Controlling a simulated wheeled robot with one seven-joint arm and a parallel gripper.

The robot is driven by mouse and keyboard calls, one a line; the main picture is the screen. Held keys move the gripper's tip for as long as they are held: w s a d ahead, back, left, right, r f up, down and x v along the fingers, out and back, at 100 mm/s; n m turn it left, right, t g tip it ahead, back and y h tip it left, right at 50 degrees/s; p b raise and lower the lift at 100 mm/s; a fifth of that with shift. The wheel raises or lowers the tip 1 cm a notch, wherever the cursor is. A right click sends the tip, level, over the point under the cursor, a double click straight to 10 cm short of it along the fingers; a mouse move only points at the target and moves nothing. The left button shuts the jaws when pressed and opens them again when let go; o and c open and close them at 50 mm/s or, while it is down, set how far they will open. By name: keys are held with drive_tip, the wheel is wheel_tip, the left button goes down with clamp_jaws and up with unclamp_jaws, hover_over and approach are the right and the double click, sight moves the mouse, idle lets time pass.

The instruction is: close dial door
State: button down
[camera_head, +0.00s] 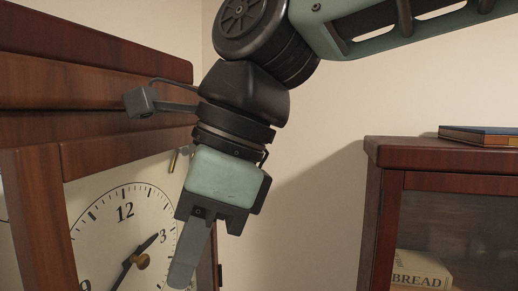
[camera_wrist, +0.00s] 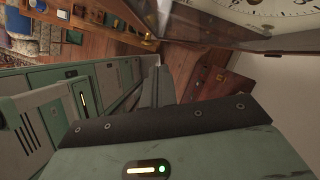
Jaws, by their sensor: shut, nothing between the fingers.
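The clock's dial (camera_head: 122,225) is cream with black numerals and hands, and it sits in a dark wooden case (camera_head: 100,75) at the left of the head view. The wood-framed dial door (camera_head: 40,215) shows as an upright at the left and a top rail above the dial. It looks angled out from the case, but how far is unclear. My gripper (camera_head: 182,275) points down in front of the dial's right side, its fingers shut and empty. In the wrist view the fingers (camera_wrist: 157,85) are together, and part of the dial (camera_wrist: 265,10) shows at top right. Contact with the door cannot be told.
A dark wooden cabinet (camera_head: 385,160) with a glass front stands at the right, with books (camera_head: 480,135) on top and a box marked BREAD (camera_head: 420,272) inside. Plain wall lies between clock and cabinet. The wrist view shows wooden floor (camera_wrist: 190,62) below.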

drive_tip(key=b+v, duration=0.3)
drive_tip(key=v, duration=0.7)
drive_tip(key=shift+s+d, duration=0.35)
drive_tip(key=shift+s, duration=0.2)
